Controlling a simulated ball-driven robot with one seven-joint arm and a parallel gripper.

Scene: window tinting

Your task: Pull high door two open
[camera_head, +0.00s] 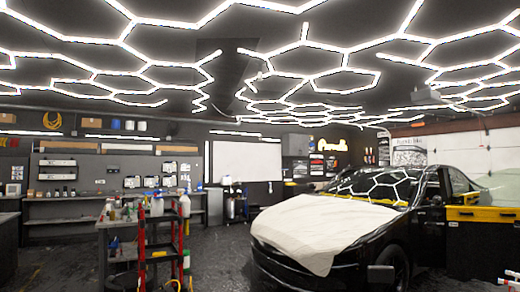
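My gripper is not in view. No door in this picture can be made out for certain as high door two. Dark wall panels with shelves, perhaps cabinet fronts, run along the back left wall (110,165). Dark cabinet-like shapes also stand at the back near the middle (295,145). They are too small and dark for door edges or handles to be told. The black car's doors stand at the right, and its hood carries a white cover (320,228).
A red-and-black cart (143,250) with bottles stands at the lower left, by a workbench. The black car (405,235) fills the right. A dark cabinet with a yellow top (482,213) stands at the right edge. Dark floor (222,255) lies open between cart and car.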

